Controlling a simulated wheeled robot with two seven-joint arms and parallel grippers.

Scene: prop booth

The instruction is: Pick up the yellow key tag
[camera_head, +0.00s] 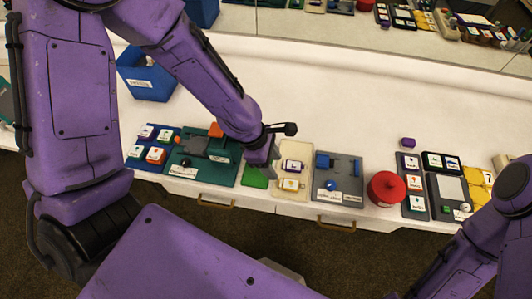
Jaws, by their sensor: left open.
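A small tag with a yellow edge and a white label (290,184), which looks like the yellow key tag, lies at the front of a cream tray (304,150). A purple-edged tag (292,166) lies just behind it on the same tray. My left gripper (277,151) is open and empty, above the left edge of the cream tray, behind and left of the yellow tag. Its jaws appear apart from both tags. My right gripper is not in view; only parts of my right arm show at the lower right.
A teal tray (182,169) is further left, and a grey tray (352,183) and red round container (386,189) stand to the right. A blue bin (148,82) is behind. The white table's back middle is clear.

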